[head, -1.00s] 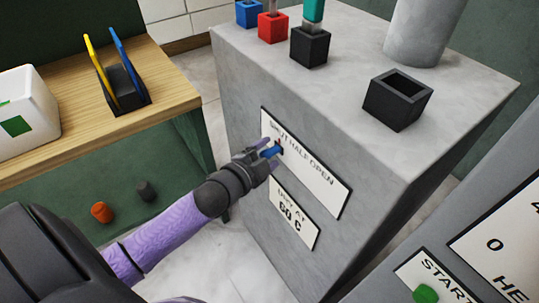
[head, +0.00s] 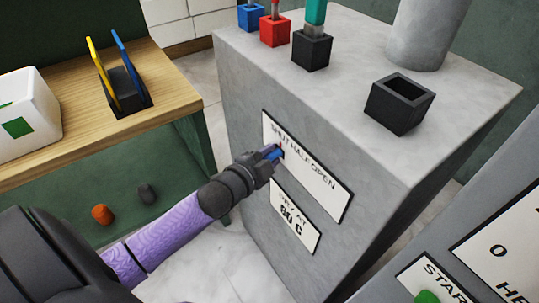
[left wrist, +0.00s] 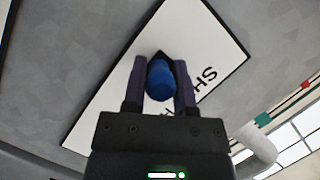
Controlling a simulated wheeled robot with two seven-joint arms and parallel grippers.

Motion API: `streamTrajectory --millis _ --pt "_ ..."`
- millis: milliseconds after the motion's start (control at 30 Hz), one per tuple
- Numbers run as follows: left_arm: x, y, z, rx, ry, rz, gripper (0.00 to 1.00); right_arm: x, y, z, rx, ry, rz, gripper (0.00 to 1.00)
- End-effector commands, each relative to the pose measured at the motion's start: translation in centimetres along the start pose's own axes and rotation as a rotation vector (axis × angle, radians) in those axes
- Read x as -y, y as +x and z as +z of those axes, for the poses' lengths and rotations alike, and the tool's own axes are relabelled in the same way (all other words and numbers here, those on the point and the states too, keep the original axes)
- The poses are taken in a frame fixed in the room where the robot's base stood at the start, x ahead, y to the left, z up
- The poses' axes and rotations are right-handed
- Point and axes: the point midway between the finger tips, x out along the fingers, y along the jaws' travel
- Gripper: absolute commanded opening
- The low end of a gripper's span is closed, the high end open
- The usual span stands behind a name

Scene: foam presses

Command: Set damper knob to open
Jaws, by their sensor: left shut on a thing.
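The damper plate (head: 325,196) is white with a black edge and reads SHUT HALF OPEN. It is on the front of the grey cabinet (head: 360,150). The blue damper knob (head: 273,153) is at the plate's left end, near the word SHUT. My left gripper (head: 270,156) is shut on the knob and hides part of it. In the left wrist view the round blue knob (left wrist: 160,82) sits between the two dark fingers, with the white plate (left wrist: 112,105) behind it. My right gripper is not in view.
A smaller sign (head: 296,216) reading 60 C is below the plate. Blue, red and black sockets and an empty black box (head: 399,103) are on the cabinet top. A wooden bench (head: 165,75) is at left. A panel with a green button (head: 426,297) is at lower right.

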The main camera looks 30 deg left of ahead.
Motion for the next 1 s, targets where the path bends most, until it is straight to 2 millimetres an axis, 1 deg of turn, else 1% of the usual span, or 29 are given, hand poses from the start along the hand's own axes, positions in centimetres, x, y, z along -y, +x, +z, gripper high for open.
streamTrajectory --millis 500,1000 --pt "-0.08 -0.01 0.03 0.001 -0.001 0.002 0.00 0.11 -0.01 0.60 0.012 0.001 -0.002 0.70" --pt "-0.12 -0.04 -0.02 0.001 -0.001 0.002 0.00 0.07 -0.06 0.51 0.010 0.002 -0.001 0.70"
